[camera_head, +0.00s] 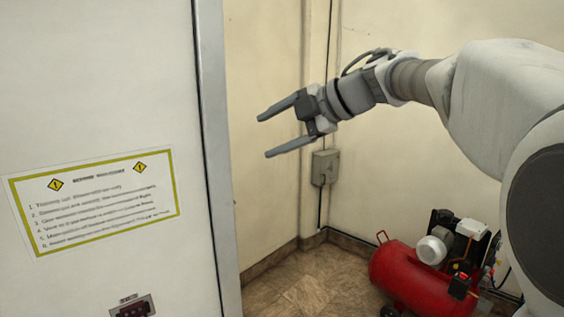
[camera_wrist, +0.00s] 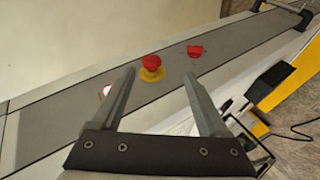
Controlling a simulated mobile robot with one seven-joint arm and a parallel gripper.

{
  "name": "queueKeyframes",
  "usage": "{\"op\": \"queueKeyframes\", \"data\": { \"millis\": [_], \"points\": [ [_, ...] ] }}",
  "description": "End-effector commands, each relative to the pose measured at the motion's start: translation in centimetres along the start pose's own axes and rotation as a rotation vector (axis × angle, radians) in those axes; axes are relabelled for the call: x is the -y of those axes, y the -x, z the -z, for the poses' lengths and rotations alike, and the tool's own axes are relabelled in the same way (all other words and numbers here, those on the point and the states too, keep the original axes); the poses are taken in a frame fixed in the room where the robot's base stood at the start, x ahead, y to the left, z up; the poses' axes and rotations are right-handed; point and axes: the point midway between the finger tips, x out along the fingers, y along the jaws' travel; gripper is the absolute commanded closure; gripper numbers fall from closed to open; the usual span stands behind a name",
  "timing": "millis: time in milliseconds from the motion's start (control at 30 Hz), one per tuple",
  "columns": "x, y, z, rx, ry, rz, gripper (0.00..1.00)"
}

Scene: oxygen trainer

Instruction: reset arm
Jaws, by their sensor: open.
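My gripper (camera_head: 277,129) is open and empty, raised in the air at the middle of the head view. Its two fingers point left toward the white panel and are spread apart. In the wrist view my gripper (camera_wrist: 162,88) shows both fingers apart with nothing between them. Beyond the fingertips in that view is a grey strip (camera_wrist: 215,62) carrying a red mushroom button (camera_wrist: 152,63) on a yellow base. A second red part (camera_wrist: 195,51) sits right of it. The fingers appear apart from both.
A red compressor (camera_head: 420,280) stands on the floor in the right corner. A grey box (camera_head: 325,167) is on the back wall. Floor between is clear.

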Motion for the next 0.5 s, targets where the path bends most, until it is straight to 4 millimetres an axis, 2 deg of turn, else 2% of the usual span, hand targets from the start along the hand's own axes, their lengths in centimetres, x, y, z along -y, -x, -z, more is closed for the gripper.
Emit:
{"op": "queueKeyframes", "data": {
  "millis": [133,267,367,467,500],
  "points": [
    [-3.8,2.9,-0.2,0.092,-0.099,-0.326,0.22],
    [-5.2,6.6,-1.7,0.21,-0.241,-0.57,0.22],
    [-4.4,9.7,-3.4,0.317,-0.384,-0.717,0.22],
    [-1.8,12.4,-5.2,0.433,-0.548,-0.824,0.22],
    [-0.2,13.4,-5.9,0.481,-0.622,-0.855,0.22]
  ]
}}
